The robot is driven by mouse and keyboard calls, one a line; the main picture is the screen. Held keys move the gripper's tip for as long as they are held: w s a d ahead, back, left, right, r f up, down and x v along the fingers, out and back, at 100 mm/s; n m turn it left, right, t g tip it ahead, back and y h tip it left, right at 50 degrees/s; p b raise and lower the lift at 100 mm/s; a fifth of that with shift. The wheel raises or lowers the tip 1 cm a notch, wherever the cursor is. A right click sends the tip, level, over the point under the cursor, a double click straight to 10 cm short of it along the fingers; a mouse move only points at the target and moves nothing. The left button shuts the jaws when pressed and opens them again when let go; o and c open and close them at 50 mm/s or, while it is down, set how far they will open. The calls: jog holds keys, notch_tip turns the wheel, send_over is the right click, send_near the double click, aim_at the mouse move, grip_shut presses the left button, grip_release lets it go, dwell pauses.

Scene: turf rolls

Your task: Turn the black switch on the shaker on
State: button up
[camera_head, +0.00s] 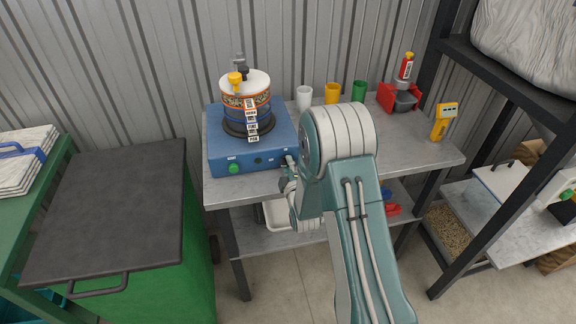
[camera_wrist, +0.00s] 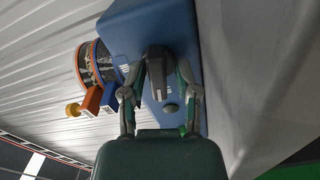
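The shaker (camera_head: 222,148) is a blue box with a stack of round sieves (camera_head: 246,97) on top, standing on the grey table. Its front panel has a green knob (camera_head: 233,168) at the left and a small dark control (camera_head: 258,161) near the middle. My gripper (camera_head: 289,160) is at the right end of this panel, partly hidden by my arm. In the wrist view, my gripper (camera_wrist: 161,72) is open, with one finger on each side of a black switch (camera_wrist: 156,62) on the blue panel. I cannot tell whether the fingers touch it.
White (camera_head: 304,97), yellow (camera_head: 333,93) and green (camera_head: 358,90) cups stand behind my arm. A red scoop holder (camera_head: 398,98) and a yellow device (camera_head: 443,122) are on the right. A green bin with a dark lid (camera_head: 110,205) stands left of the table.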

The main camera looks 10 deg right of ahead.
grip_shut()
jog(key=shift+m, duration=0.4)
jog(key=m, duration=0.2)
jog(key=shift+s+m, duration=0.1)
jog(key=shift+m, duration=0.3)
jog(key=m, duration=0.3)
jog(key=shift+f+m, duration=0.1)
jog(key=shift+m, duration=0.2)
jog(key=m, duration=0.4)
jog(key=shift+m, duration=1.9)
jog(key=shift+f, duration=0.1)
